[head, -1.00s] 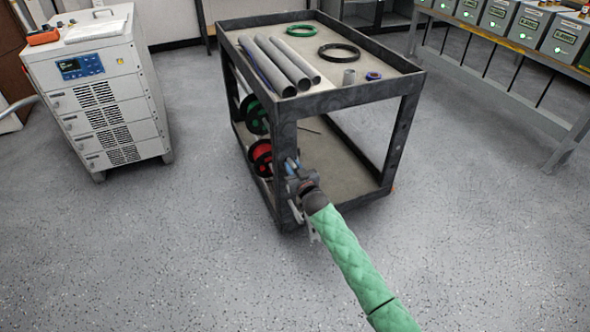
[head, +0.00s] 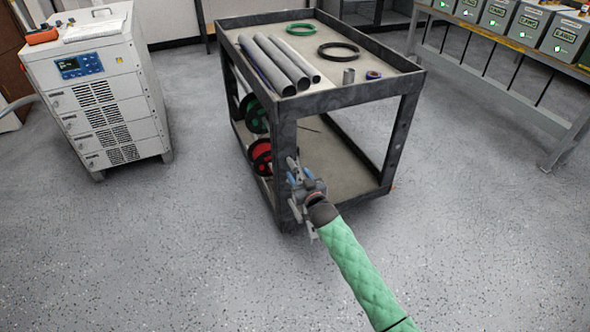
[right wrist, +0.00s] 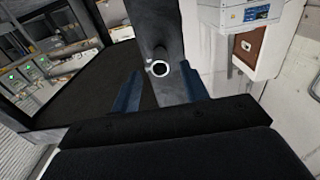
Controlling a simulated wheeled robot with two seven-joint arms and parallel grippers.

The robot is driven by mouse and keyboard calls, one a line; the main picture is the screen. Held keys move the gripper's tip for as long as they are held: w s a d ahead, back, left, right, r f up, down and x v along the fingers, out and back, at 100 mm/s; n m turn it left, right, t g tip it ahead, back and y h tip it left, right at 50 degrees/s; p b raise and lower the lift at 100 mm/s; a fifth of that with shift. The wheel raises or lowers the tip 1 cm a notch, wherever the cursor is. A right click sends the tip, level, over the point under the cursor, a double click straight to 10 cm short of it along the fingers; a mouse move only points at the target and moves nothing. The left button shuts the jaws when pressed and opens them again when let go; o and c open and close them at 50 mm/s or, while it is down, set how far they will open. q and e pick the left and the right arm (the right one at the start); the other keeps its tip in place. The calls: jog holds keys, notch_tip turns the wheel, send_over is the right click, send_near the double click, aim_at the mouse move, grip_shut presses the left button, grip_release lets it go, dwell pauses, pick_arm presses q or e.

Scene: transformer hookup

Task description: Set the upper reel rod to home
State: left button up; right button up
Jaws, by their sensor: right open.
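A pale round rod end (right wrist: 159,68) shows in the right wrist view at the dark cart post, between my two blue fingers and beyond them. I cannot tell whether this is the upper reel rod; no rod is clear in the head view. A green reel (head: 254,114) and a red reel (head: 260,156) sit low inside the cart (head: 347,97), behind its near corner post. My right gripper (head: 294,174) is at that post, partly overlapping it in the head view. It also shows in the right wrist view (right wrist: 159,86), open and empty. My left gripper is out of view.
Several grey tubes (head: 275,62), a green coil (head: 300,30) and a black coil (head: 338,51) lie on the cart top. A white cabinet (head: 98,90) stands at left and a bench (head: 515,75) at right. Floor around the cart is clear.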

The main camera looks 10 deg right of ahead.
jog(key=shift+v, duration=1.1)
